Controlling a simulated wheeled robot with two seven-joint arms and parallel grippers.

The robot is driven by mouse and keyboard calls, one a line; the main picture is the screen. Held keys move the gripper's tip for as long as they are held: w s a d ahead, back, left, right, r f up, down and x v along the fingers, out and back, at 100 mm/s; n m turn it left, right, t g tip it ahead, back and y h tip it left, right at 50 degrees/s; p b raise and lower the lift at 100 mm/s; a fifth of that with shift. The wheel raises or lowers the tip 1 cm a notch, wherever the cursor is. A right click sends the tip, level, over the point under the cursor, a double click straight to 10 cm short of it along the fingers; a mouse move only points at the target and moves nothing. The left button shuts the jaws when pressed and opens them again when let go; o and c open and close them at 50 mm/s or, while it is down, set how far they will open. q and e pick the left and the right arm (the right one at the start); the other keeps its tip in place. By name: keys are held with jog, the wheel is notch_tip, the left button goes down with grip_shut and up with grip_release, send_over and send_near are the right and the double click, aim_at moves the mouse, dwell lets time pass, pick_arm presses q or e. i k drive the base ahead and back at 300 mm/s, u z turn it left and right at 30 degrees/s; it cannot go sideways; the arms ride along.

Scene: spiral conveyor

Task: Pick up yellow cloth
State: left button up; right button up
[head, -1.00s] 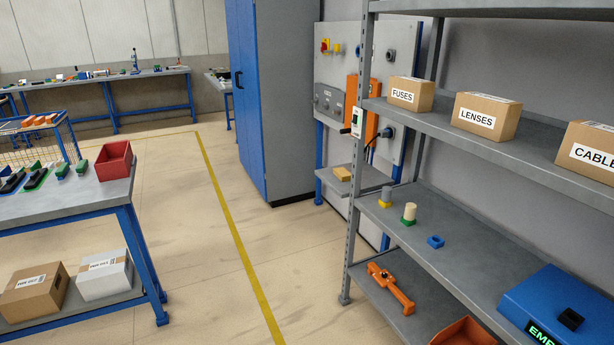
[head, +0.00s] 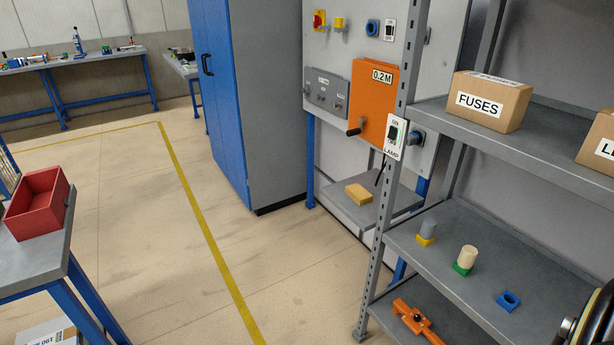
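A small yellow block-like thing (head: 359,194), which looks like the folded yellow cloth, lies on the low grey shelf (head: 345,209) below the wall panel. It sits behind the upright of the grey shelving rack. Neither of my grippers is clearly in view. A dark rounded part with a metal rim, probably of my own arm, shows at the lower right edge, but no fingertips show.
The grey rack (head: 484,257) stands at right, holding a FUSES box (head: 487,101) and small coloured parts. The panel carries an orange box (head: 375,104) with a crank. A blue cabinet (head: 221,90) stands left of it. A red bin (head: 36,203) sits on the left table. The middle floor is clear.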

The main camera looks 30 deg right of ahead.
aim_at(359, 194)
jog(key=z, duration=0.45)
jog(key=i, duration=1.35)
jog(key=z, duration=1.1)
